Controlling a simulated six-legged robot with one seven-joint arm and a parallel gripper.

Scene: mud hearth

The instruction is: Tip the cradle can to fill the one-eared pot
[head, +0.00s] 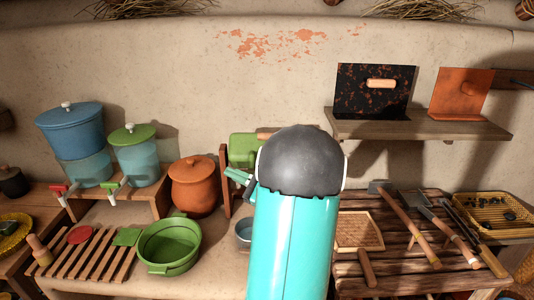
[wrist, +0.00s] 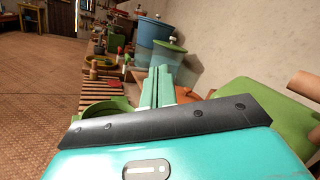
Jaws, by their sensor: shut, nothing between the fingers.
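The cradle can is a green can (head: 243,148) in a wooden cradle (head: 224,180), left of my arm, which hides much of it. In the wrist view the green can (wrist: 265,110) fills the right side, close to my gripper, with a wooden bar by it. A small blue-grey pot (head: 243,230) stands below the can, partly behind my arm. It may be the one-eared pot; I cannot see its ear. My gripper (head: 238,176) is shut and empty in front of the can. Its fingers (wrist: 158,86) lie together, pointing away in the wrist view.
A green basin (head: 170,245) and slatted rack (head: 80,255) stand at front left. A lidded orange pot (head: 195,185) stands behind, beside blue (head: 72,130) and green-lidded (head: 135,155) dispensers. Tools (head: 415,225) lie on the right-hand bench, below a shelf (head: 420,125).

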